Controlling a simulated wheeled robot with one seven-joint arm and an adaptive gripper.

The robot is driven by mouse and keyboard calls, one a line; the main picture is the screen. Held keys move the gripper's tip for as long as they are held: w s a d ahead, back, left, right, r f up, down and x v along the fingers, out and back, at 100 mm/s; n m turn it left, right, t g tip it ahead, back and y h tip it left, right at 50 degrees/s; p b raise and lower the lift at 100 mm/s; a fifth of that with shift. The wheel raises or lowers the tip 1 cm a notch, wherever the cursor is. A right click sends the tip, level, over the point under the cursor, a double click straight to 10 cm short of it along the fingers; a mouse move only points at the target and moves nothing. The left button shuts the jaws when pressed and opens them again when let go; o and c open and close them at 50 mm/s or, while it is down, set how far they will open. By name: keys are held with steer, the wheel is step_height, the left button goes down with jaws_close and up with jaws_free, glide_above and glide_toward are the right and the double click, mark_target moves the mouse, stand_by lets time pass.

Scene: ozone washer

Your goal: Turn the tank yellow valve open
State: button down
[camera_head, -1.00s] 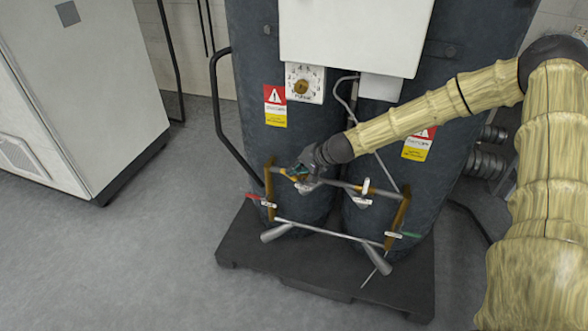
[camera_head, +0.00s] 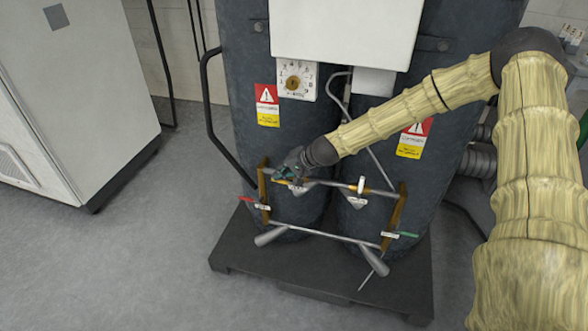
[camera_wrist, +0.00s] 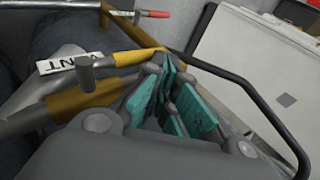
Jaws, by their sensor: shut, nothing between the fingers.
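The yellow valve lever (camera_wrist: 133,57) lies beside a "VENT" tag (camera_wrist: 70,63) in the wrist view, and its tip reaches the teal finger pads. My gripper (camera_wrist: 175,92) is shut with nothing between its fingers. It is right beside the lever tip; I cannot tell whether they touch. In the head view my gripper (camera_head: 284,173) is at the upper left of the pipe frame on the dark tanks (camera_head: 240,130), and it largely hides the yellow lever.
A red-handled valve (camera_head: 250,201) is on the left pipe and a green-handled one (camera_head: 405,234) on the right. A white-handled valve (camera_head: 361,186) is on the upper pipe. A black curved rail (camera_head: 208,110) stands left of the tanks. A white cabinet (camera_head: 85,100) is farther left, with clear floor between.

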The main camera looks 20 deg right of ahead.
steer(key=shift+r, duration=0.1)
stand_by(0.4)
steer(key=s+d+r+n+y+b, duration=0.1)
steer(key=s+d+r+n+b, duration=0.2)
steer(key=r+n, duration=0.5)
steer(key=s+d+r+n+b, duration=0.1)
steer(key=s+r+n+b, duration=0.3)
steer(key=n, duration=0.8)
steer(key=shift+w+a+f+b, duration=0.35)
steer(key=shift+w+a+f, duration=0.45)
steer(key=shift+f, duration=1.05)
steer(key=shift+w+a+f+b, duration=0.3)
steer(key=shift+w+a+f, duration=0.5)
steer(key=shift+f, duration=1.1)
steer(key=shift+w+a+f+b, duration=0.45)
steer(key=shift+w+f, duration=0.6)
steer(key=shift+f, duration=0.8)
steer(key=shift+a, duration=0.1)
steer(key=shift+p, duration=0.5)
